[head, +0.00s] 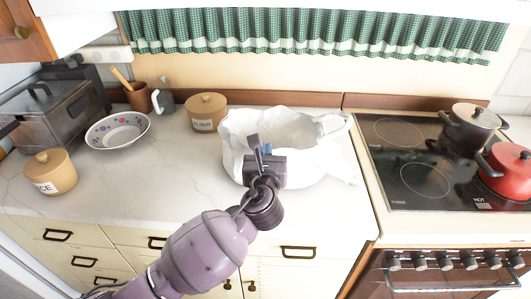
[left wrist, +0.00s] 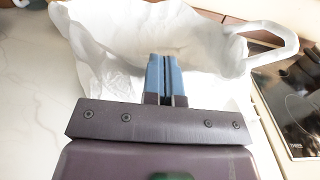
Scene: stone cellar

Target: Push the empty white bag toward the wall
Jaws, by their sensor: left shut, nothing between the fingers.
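The white bag (head: 305,160) lies open and crumpled on the counter, left of the stove, with one handle loop sticking out to the right. It also fills the upper part of the left wrist view (left wrist: 205,30). Its inside looks empty where I can see it. My left gripper (head: 266,150) is in front of the bag and covers part of it in the head view. Its blue fingers (left wrist: 166,78) are shut together with nothing between them and point at the bag. I cannot tell whether they touch it. My right gripper is not in view.
A flour canister (head: 206,113) stands left of the bag near the wall. A floral bowl (head: 117,130) and another canister (head: 50,173) are farther left. The stove (head: 420,170) with a dark pot (head: 470,128) and a red pot (head: 509,172) is right. The counter's front middle (head: 160,190) is clear.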

